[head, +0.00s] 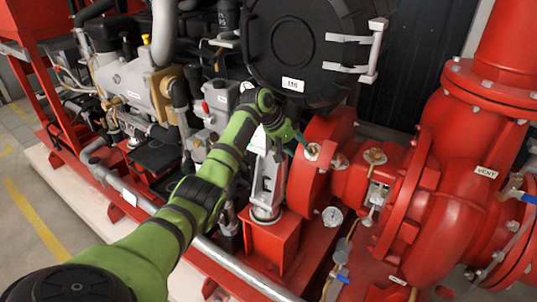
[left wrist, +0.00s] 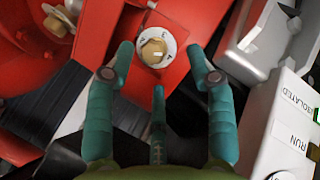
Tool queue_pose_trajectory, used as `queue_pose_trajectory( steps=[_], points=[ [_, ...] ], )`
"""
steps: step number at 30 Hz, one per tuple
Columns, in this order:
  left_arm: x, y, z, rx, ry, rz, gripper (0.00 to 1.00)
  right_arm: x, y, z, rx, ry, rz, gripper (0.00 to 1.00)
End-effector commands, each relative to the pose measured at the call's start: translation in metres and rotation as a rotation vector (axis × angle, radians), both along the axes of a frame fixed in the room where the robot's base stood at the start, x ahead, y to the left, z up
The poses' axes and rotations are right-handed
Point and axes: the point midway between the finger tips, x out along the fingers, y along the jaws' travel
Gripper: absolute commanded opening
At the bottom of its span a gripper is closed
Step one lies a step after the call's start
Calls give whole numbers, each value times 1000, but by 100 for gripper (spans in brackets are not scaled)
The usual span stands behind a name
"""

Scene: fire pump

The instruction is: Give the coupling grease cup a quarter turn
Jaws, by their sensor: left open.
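The coupling grease cup (head: 312,152) is a small brass cap on a white marked dial, on top of the round red coupling guard. In the left wrist view, the brass cap (left wrist: 154,51) and its dial face me near the top centre. My left gripper (left wrist: 158,60) is open, with teal fingertips on either side of the dial and a third finger below it. A gap shows between the fingers and the cap. In the head view, my left gripper (head: 301,140) reaches the cup from the left and partly hides the area beside it. My right gripper is not in view.
Other brass fittings (head: 375,156) sit on the red pump housing to the right, near a pressure gauge (head: 332,216). A black round housing (head: 305,45) hangs above.

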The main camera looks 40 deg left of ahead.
Motion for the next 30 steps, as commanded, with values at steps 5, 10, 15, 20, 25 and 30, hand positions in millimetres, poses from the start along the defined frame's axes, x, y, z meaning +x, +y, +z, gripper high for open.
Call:
queue_pose_trajectory(
  steps=[5,10,15,20,25,30],
  points=[
    [-29,14,-1,3,0,1,55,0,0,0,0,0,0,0],
    [-59,27,-1,3,0,1,55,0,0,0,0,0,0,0],
    [-83,37,0,2,-2,0,55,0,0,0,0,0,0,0],
    [-93,42,1,2,-2,0,55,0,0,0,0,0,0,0],
    [-95,42,1,1,-2,-1,55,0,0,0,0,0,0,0],
    [-95,43,1,3,-2,-1,55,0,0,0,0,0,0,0]
  ],
)
